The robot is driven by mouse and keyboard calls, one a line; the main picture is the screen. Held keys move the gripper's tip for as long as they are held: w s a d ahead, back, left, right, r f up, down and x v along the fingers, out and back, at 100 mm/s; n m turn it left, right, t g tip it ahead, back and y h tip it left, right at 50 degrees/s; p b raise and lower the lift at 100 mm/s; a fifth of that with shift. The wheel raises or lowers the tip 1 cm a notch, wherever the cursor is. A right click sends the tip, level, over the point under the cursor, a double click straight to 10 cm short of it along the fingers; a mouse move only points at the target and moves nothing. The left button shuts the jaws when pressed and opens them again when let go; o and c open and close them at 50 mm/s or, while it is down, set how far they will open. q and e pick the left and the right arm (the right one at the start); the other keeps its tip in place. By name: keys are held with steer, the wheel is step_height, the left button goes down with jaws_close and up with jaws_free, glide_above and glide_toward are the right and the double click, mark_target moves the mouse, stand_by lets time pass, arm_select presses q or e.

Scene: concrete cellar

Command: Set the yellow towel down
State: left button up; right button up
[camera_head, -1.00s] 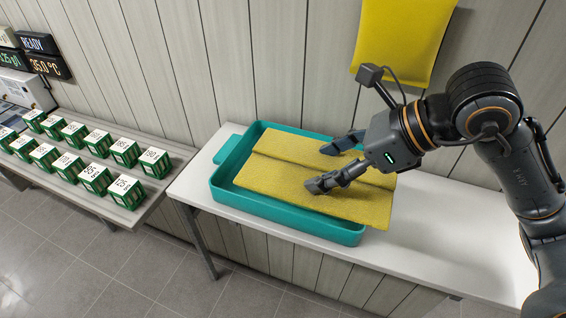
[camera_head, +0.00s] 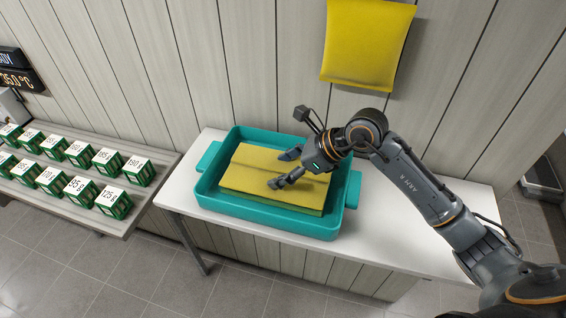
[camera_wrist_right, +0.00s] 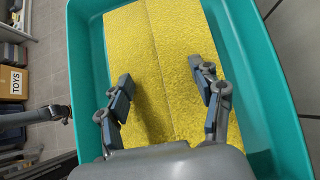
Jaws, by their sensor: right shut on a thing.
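The folded yellow towel (camera_head: 240,178) lies flat within the walls of the teal tray (camera_head: 262,217), with a crease along its length. The towel's underside is hidden.
The tray stands on a white table (camera_head: 183,192) against a panelled wall. A yellow cloth or panel (camera_head: 367,45) hangs above. Several green-and-white boxes (camera_head: 110,200) stand on a grey bench (camera_head: 160,165) at left. The white table is clear right of the tray.

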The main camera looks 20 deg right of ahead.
steer(key=shift+f, duration=0.2)
steer(key=o, duration=1.2)
steer(key=shift+r, duration=0.2)
steer(key=shift+s+d+r, duration=0.15)
steer(key=shift+d, duration=0.15)
steer(key=b+v, duration=0.3)
steer(key=v, duration=0.7)
steer(key=shift+s+d+r, duration=0.15)
steer(key=shift+s+r, duration=0.05)
steer(key=shift+s+d+r, duration=0.15)
steer(key=shift+d+r, duration=0.05)
steer(key=shift+r, duration=0.1)
